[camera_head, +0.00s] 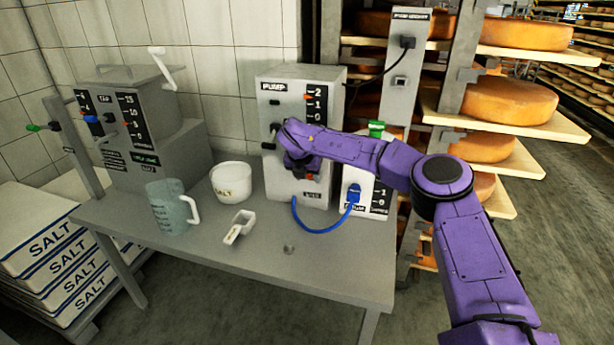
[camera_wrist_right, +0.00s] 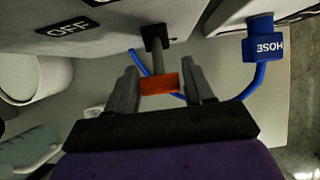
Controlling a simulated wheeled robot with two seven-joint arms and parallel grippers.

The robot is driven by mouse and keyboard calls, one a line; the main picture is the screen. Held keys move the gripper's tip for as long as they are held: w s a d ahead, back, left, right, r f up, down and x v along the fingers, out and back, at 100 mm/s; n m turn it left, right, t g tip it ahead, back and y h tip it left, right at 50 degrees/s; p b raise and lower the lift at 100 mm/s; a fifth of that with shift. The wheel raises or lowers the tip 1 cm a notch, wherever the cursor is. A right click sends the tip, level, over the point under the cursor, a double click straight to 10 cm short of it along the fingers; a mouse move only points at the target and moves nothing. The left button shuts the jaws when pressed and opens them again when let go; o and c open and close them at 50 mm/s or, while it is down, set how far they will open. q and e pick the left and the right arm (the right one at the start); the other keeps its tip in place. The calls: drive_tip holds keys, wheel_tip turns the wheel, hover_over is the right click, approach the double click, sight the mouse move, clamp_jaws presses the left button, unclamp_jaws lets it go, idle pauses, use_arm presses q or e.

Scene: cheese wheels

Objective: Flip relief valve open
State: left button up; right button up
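A grey machine (camera_head: 300,100) with a number scale stands at the back of the table. In the right wrist view, a grey lever with an orange tip (camera_wrist_right: 159,83) sticks out from its face, near an "OFF" label (camera_wrist_right: 74,28). My right gripper (camera_wrist_right: 163,88) is open, with one finger on each side of the orange tip. Whether the fingers touch it I cannot tell. In the head view my right gripper (camera_head: 298,165) is at the machine's lower front, largely hidden by my purple arm. No label reading relief valve is legible. My left gripper is not in view.
A blue hose (camera_head: 318,229) loops to a smaller box (camera_head: 376,205) with a green handle (camera_head: 376,128). A salt tub (camera_head: 231,182), a jug (camera_head: 172,208) and a scoop (camera_head: 238,227) stand on the table (camera_head: 290,270). Cheese shelves (camera_head: 510,150) are at right.

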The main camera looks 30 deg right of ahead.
drive_tip(key=shift+o, duration=0.5)
drive_tip(key=v, duration=1)
drive_tip(key=shift+r+b, duration=0.25)
drive_tip(key=shift+b, duration=0.15)
drive_tip(key=shift+s, duration=0.1)
